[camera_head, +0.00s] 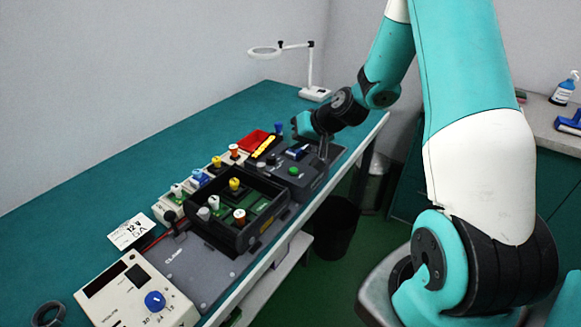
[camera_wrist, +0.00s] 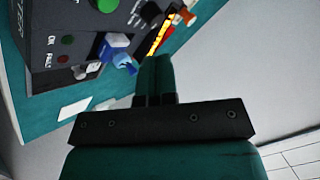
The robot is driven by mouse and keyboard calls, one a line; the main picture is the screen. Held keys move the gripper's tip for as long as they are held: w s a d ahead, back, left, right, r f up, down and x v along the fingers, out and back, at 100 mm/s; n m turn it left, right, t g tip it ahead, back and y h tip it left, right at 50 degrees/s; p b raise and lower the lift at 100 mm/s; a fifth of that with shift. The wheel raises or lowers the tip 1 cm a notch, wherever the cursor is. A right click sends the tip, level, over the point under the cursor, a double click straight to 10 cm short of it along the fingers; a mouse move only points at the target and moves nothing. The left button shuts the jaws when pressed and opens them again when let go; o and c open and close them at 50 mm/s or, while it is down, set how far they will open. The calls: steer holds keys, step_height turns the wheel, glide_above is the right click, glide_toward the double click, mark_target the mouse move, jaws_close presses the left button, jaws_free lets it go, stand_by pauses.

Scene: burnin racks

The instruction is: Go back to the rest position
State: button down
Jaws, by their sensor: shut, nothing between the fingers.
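My gripper (camera_wrist: 155,70) shows in the wrist view with its teal fingers together and nothing between them. In the head view my arm reaches in from the upper right, and its teal end hangs over the far part of the bench, near the dark tester box (camera_head: 293,171). The fingertips are hard to make out there. In the wrist view the dark box (camera_wrist: 65,25) with a green button and small lamps lies beyond the fingers, to the upper left. A blue and white part (camera_wrist: 117,48) shows beside it.
A black tray (camera_head: 236,232) with coloured-knob parts sits mid-bench. A red bin (camera_head: 252,140), a ring-lamp magnifier (camera_head: 310,75), a white card (camera_head: 131,230) and a power supply (camera_head: 125,293) stand around it. The teal bench (camera_head: 60,235) is clear at left. A black waste bin (camera_head: 335,228) stands below.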

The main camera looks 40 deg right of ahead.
steer(key=s+a+r+n+g+y, duration=0.1)
steer(key=s+a+r+n, duration=0.15)
steer(key=a, duration=0.35)
steer(key=s+a+r+n+g, duration=0.1)
steer(key=s+a+r+g, duration=0.1)
steer(key=s+a+r, duration=0.3)
steer(key=s+a+r+n+g+y, duration=0.1)
steer(key=s+a+r+n, duration=0.15)
steer(key=a, duration=0.45)
steer(key=s+a+r+n+g+h, duration=0.1)
steer(key=s+a+r+n+g, duration=0.1)
steer(key=s, duration=0.7)
steer(key=s+a+r+n+g, duration=0.2)
steer(key=s+a+r, duration=0.1)
steer(key=s, duration=0.6)
steer(key=shift+a+r+n+h, duration=0.2)
steer(key=shift+a+n+h, duration=0.2)
steer(key=shift+a, duration=0.35)
stand_by(0.6)
